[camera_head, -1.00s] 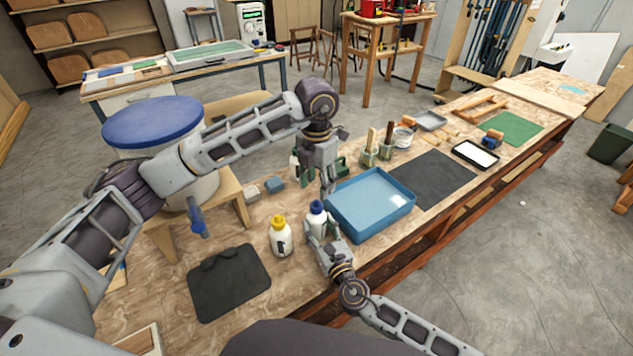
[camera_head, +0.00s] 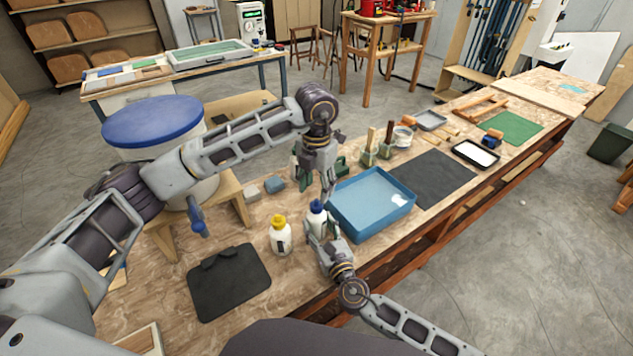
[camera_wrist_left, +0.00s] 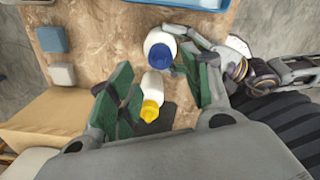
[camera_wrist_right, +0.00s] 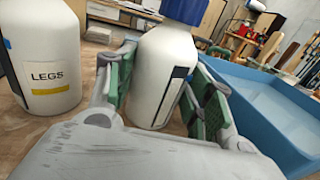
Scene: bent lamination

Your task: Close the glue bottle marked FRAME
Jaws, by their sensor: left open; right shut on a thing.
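A white glue bottle with a blue cap (camera_head: 316,215) stands upright on the workbench. Its dark-edged label is turned away in the right wrist view (camera_wrist_right: 165,75), so its marking cannot be read. My right gripper (camera_head: 317,234) is shut around its body, one finger on each side. The blue cap (camera_wrist_right: 187,10) sits on top; I cannot tell how tightly. A second white bottle, yellow-capped (camera_head: 280,236), stands to the left; its label reads LEGS in the right wrist view (camera_wrist_right: 45,70). My left gripper (camera_head: 316,186) is open, pointing down just above and behind the blue cap.
A blue tray (camera_head: 345,226) stands close to the right of the held bottle. A dark mat (camera_head: 229,285) lies at the front left. Two small blocks (camera_head: 275,184) and glue brushes in pots (camera_head: 368,156) are behind. A black mat (camera_head: 440,178) lies right of the tray.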

